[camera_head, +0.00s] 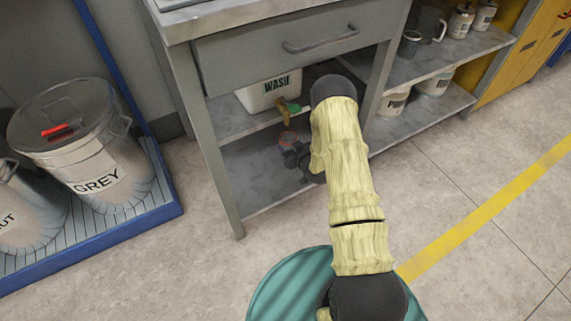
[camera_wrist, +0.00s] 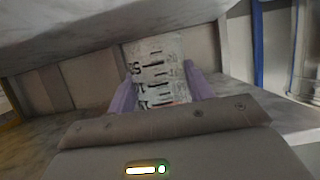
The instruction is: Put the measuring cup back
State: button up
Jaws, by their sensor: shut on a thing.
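In the wrist view, the measuring cup (camera_wrist: 158,66) is a pale, see-through vessel with black scale marks. My gripper (camera_wrist: 160,88) is shut on it, with one purple finger on each side. The cup is between the shelf board above and the lower shelf (camera_wrist: 215,85); I cannot tell whether it touches the lower shelf. In the head view, my gripper (camera_head: 294,157) reaches into the lower part of the grey bench (camera_head: 215,160), and my arm hides much of it. The cup cannot be made out clearly there.
A white WASH tub (camera_head: 262,97) stands on the upper shelf, with green and tan tool ends beside it. A bench leg (camera_head: 380,85) is just right of my arm. Shelves with a grey jug (camera_head: 432,24) and tins are further right. A GREY bucket (camera_head: 85,150) stands left.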

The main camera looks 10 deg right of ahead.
jog(key=shift+w+a, duration=0.1)
jog(key=shift+s, duration=0.2)
jog(key=shift+s+a+f, duration=0.1)
jog(key=shift+a+f, duration=0.05)
jog(key=shift+f+b, duration=1.4)
jog(key=shift+f, duration=0.95)
jog(key=shift+f+b, duration=1.45)
jog(key=shift+f, duration=1)
